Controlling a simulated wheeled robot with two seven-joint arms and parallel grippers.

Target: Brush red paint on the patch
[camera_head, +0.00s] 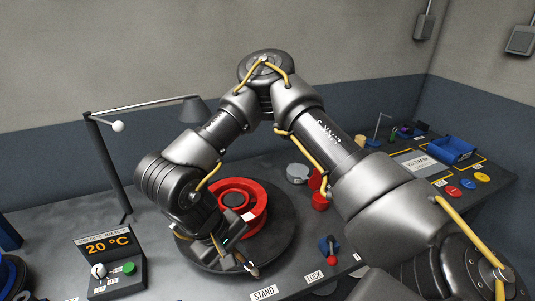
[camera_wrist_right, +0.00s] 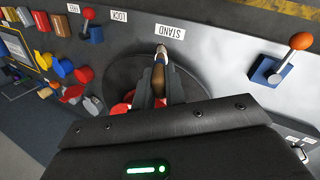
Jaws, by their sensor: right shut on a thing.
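My right gripper (camera_head: 236,260) reaches down over the front of the round dark stand (camera_head: 283,245). It is shut on a slim brush-like tool (camera_head: 252,268). In the right wrist view the tool (camera_wrist_right: 159,72) has a brown body and a pale tip, pointing toward the STAND label. A red ring-shaped wheel (camera_head: 262,196) lies on the stand, partly hidden by my wrist. A small white mark (camera_head: 249,216) shows on it; I cannot tell if this is the patch. A red container (camera_head: 320,201) stands right of the stand. My left gripper is out of view.
A lamp (camera_head: 196,110) and a 20 °C display box (camera_head: 104,246) stand at left. A blue-based lever with a red knob (camera_head: 331,260) is near the LOCK label. A blue bin (camera_head: 452,149) and coloured buttons (camera_head: 467,184) lie at right.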

